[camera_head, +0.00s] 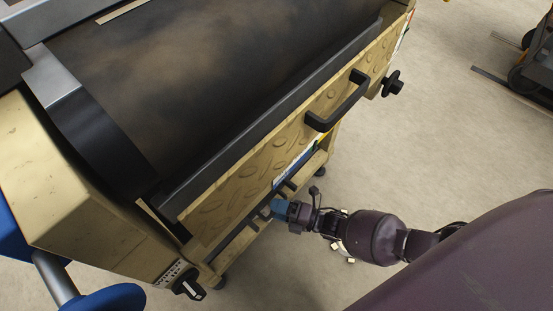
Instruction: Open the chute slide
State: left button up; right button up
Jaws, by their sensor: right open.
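The brick press (250,165) is a tan machine with a dark, scuffed tray-like surface (215,60) on top; I cannot tell which part is the chute slide. A black bar handle (343,106) sits on its tan patterned side panel. My right gripper (276,204) is low beside the press, below that panel and left of the handle. It is open, and its blue-tipped fingers are close to dark bars under the panel. I cannot tell whether they touch or what lies between them. My left gripper is not in view.
A black knob (392,84) sticks out at the press's far end, and a black rotary switch (188,286) is at the near corner. A blue round part (108,299) is at lower left. Dark wheeled equipment (532,70) stands at upper right. The floor between is clear.

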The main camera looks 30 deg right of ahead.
jog(key=shift+w+a, duration=0.1)
jog(key=shift+w, duration=0.05)
grip_shut()
jog(key=s+d, duration=0.3)
jog(key=s, duration=0.7)
jog(key=shift+d, duration=0.3)
grip_release()
pick_arm(q)
jog(key=shift+p, duration=0.3)
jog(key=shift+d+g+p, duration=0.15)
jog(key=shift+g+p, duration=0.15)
jog(key=shift+p, duration=0.05)
pick_arm(e)
jog(key=v, duration=1)
jog(key=shift+s+d, duration=0.25)
jog(key=shift+d, duration=0.05)
